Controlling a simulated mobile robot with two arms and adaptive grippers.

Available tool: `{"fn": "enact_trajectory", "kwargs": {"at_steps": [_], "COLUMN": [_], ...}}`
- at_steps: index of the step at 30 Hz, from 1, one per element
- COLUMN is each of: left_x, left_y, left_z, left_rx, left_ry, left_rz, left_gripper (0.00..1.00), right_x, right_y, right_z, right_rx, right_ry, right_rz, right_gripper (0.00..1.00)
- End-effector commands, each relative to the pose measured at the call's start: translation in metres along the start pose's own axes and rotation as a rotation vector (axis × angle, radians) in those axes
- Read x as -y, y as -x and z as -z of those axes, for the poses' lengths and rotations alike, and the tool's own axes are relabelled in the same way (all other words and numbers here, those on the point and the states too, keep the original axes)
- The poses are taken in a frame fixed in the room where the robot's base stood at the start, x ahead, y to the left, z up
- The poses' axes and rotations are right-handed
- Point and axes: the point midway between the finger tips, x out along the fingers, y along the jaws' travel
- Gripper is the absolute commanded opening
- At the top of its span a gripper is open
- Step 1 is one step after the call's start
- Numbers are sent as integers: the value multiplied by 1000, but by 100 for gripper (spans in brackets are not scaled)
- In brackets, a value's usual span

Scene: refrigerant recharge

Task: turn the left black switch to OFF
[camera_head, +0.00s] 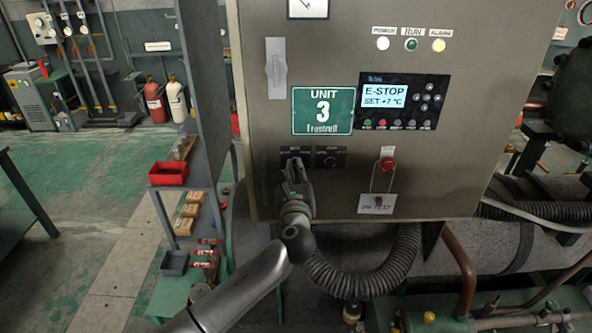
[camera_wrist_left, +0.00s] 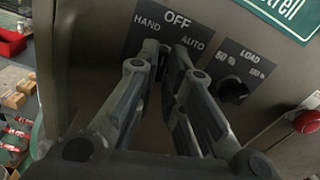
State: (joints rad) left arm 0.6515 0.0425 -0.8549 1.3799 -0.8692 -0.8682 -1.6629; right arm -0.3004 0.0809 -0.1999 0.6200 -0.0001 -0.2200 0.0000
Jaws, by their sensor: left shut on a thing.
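The left black switch sits on a black plate (camera_head: 290,154) low on the grey cabinet. In the left wrist view the plate (camera_wrist_left: 178,32) reads HAND, OFF and AUTO. My left gripper (camera_head: 294,170) reaches up to it from below, and its two fingers (camera_wrist_left: 167,58) are closed in on the switch. The knob is hidden behind the fingers, so I cannot tell which way it points. The LOAD switch (camera_head: 330,160) is just to the right, and its knob (camera_wrist_left: 232,92) shows clear of the fingers. My right gripper is not in view.
A red button (camera_head: 388,164) with a hanging tag (camera_head: 376,204) is farther right on the cabinet (camera_head: 460,180). The display (camera_head: 384,95) reads E-STOP. A black corrugated hose (camera_head: 365,280) runs below the cabinet. A red bin (camera_head: 168,174) stands on the shelf at left.

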Motion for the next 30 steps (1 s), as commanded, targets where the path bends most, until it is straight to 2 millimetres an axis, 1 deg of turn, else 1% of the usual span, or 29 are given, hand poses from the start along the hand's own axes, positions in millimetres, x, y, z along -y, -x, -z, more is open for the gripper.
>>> {"fn": "enact_trajectory", "kwargs": {"at_steps": [8, 17, 18, 21, 22, 30], "left_x": [-1, -1, -1, -1, -1, 0], "left_y": [0, -1, 0, 0, 0, 0], "left_z": [-2, -3, -1, 0, 0, 0], "left_rx": [2, 1, 1, 1, 1, 1], "left_ry": [-12, -103, -112, -109, -109, -107], "left_rz": [-3, -3, -3, -3, -2, -1], "left_gripper": [0, 0, 12, 25, 28, 28], "right_x": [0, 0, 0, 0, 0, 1], "right_y": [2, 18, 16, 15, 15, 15], "right_z": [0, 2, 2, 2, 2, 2], "right_rx": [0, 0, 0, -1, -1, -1], "right_ry": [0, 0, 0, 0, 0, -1], "right_rz": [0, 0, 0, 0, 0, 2], "right_gripper": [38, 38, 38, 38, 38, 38]}}
